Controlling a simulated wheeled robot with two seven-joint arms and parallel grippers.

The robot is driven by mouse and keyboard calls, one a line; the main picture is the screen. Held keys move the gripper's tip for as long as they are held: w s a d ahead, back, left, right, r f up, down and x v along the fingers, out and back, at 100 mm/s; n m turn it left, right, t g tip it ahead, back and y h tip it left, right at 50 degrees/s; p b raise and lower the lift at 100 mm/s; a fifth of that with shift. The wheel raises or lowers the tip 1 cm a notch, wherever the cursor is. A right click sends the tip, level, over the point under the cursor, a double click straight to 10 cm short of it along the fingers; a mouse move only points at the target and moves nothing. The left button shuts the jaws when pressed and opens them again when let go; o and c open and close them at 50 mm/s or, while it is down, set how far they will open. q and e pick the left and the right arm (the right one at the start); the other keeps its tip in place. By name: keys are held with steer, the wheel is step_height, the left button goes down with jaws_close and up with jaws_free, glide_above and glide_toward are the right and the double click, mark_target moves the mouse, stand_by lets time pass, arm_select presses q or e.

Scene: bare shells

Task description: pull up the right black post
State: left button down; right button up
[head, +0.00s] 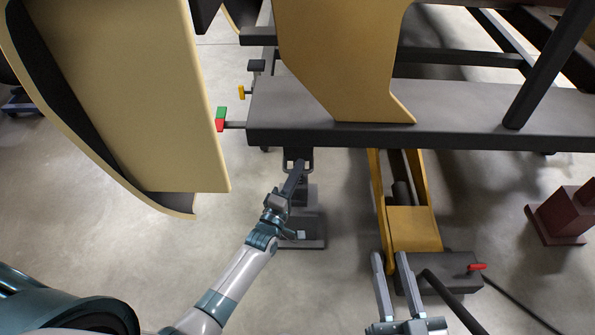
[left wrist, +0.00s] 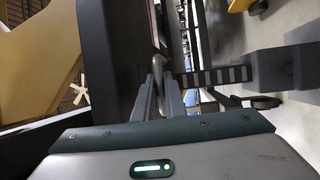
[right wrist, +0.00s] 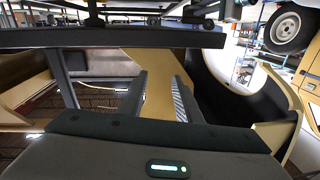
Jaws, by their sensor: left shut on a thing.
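The black post (head: 303,188) stands on a dark base plate (head: 316,243) under the front beam, with a forked top close below the beam. My left gripper (head: 296,172) reaches its upper part, and the fingers hide some of it. In the left wrist view, the two fingers (left wrist: 161,80) are close together around a small grey piece, with the slotted black post (left wrist: 228,75) running to the right of them. My right gripper (head: 390,258) is open and empty in front of a yellow jack. In the right wrist view, its fingers (right wrist: 160,80) are apart.
The dark beam (head: 430,128) spans above the post. A large tan panel (head: 120,90) hangs at left. A dark red stand (head: 562,215) is at far right. Floor between is clear.

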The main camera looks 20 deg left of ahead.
arm_select(q)
steer(key=shift+r, duration=0.3)
arm_select(e)
steer(key=shift+d+f+g, duration=0.15)
steer(key=shift+f+g, duration=0.35)
steer(key=shift+f, duration=0.3)
arm_select(q)
steer(key=c, duration=1.8)
jaws_free()
